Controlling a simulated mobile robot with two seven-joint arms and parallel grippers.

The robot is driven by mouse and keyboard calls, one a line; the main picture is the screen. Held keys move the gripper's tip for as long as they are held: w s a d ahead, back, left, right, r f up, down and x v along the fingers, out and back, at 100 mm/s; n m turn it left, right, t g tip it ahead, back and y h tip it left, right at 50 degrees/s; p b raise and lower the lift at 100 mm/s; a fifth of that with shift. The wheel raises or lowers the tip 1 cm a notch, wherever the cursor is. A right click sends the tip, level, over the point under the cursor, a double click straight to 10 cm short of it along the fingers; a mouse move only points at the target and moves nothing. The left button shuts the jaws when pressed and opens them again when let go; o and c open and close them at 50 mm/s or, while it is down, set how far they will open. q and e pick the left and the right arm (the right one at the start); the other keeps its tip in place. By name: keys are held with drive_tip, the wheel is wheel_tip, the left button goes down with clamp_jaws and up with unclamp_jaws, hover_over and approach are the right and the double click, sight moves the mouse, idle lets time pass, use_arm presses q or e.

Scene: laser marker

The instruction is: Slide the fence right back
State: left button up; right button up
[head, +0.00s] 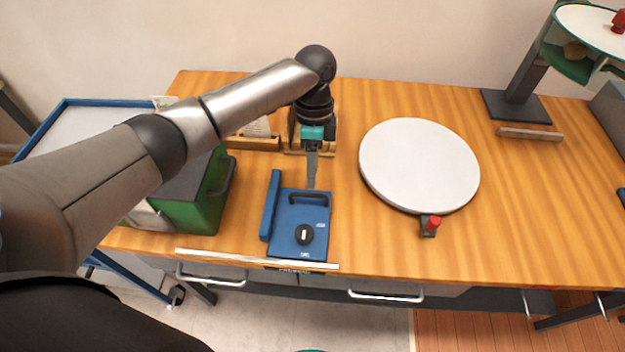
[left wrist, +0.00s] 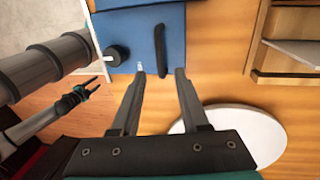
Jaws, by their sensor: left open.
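A blue plate (head: 285,225) lies near the table's front edge with a raised blue bar (head: 270,205) along its left side. I cannot tell for sure which part is the fence. The plate carries a dark handle (head: 309,198) at its back and a black knob (head: 304,234) in front. My left gripper (head: 311,186) points down just behind the handle. In the left wrist view its open, empty fingers (left wrist: 160,72) are near the handle (left wrist: 160,50), seemingly not touching it. My right gripper (left wrist: 95,84) is small in the left wrist view; its jaws are unclear.
A green box (head: 195,205) stands left of the plate. A white round disc (head: 420,165) with a red knob (head: 433,223) is to the right. Wooden holders (head: 258,142) stand behind. A pale strip (head: 220,256) runs along the front edge. The table between plate and disc is clear.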

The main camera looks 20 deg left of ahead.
use_arm(q)
wheel_tip(320, 180, up, 10)
drive_tip(key=w, duration=0.2)
drive_tip(key=shift+a, duration=0.2)
idle(0.3)
